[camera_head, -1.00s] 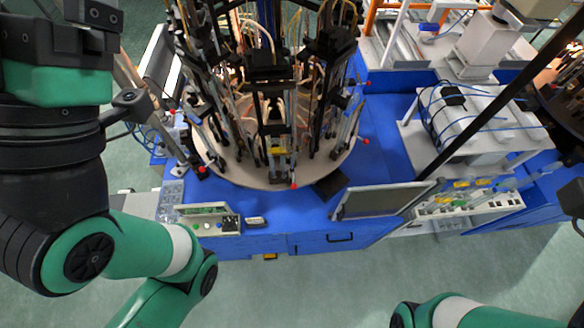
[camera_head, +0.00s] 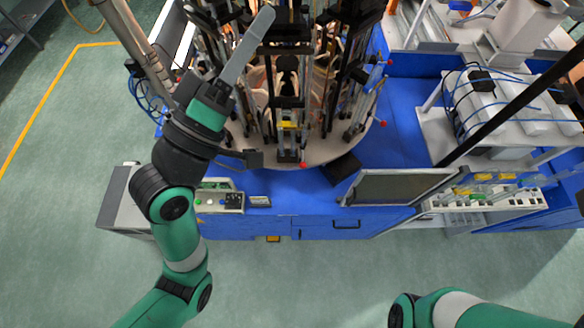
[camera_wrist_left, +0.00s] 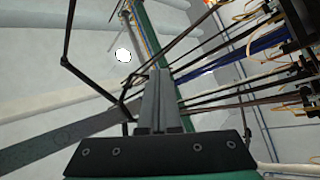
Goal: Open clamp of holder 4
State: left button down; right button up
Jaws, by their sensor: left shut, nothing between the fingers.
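A round carousel (camera_head: 330,150) carries several tall black clamp holders, one with a yellow part (camera_head: 288,125) at the front. Red-tipped levers stick out near its rim, such as one at the front (camera_head: 303,165) and one at the right (camera_head: 382,123). I cannot tell which holder is number 4. My left gripper (camera_head: 265,14) is over the left part of the carousel, its long grey fingers together and pointing up and right. In the left wrist view the fingers (camera_wrist_left: 158,75) are shut and empty, with holder parts (camera_wrist_left: 285,25) at the right. Whether they touch anything is unclear.
The carousel stands on a blue workbench (camera_head: 285,200) with a button panel (camera_head: 220,201) at its front left. A dark monitor (camera_head: 393,187) stands at the front right. A white stand with blue tubes (camera_head: 490,105) is at the right. Green floor is free in front.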

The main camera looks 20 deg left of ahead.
pick_arm(q)
jog(key=s+a+f+n+g+y+b, duration=0.1)
jog(key=f+b, duration=0.3)
jog(key=f, duration=1.2)
jog(key=s+a+f+n+g+y+b, duration=0.1)
jog(key=s+f+n+g+b, duration=0.1)
jog(key=f, duration=1.5)
jog(key=s+a+f+n+g+y+b, duration=0.1)
jog(key=f+b, duration=0.7)
jog(key=f, duration=0.8)
jog(key=a+n+g, duration=0.1)
jog(key=n+g, duration=0.1)
jog(key=n, duration=0.1)
jog(key=shift+s+f, duration=0.35)
pick_arm(e)
notch_tip(320, 180, down, 17)
jog(key=shift+r, duration=0.2)
pick_arm(q)
jog(key=d+b+x, duration=0.1)
jog(key=d+x, duration=0.1)
jog(key=x, duration=1.1)
jog(key=shift+s+d+f, duration=0.25)
jog(key=shift+s+f, duration=0.1)
jog(key=shift+s, duration=0.05)
pick_arm(e)
jog(key=shift+f, duration=0.4)
pick_arm(q)
jog(key=shift+y, duration=0.3)
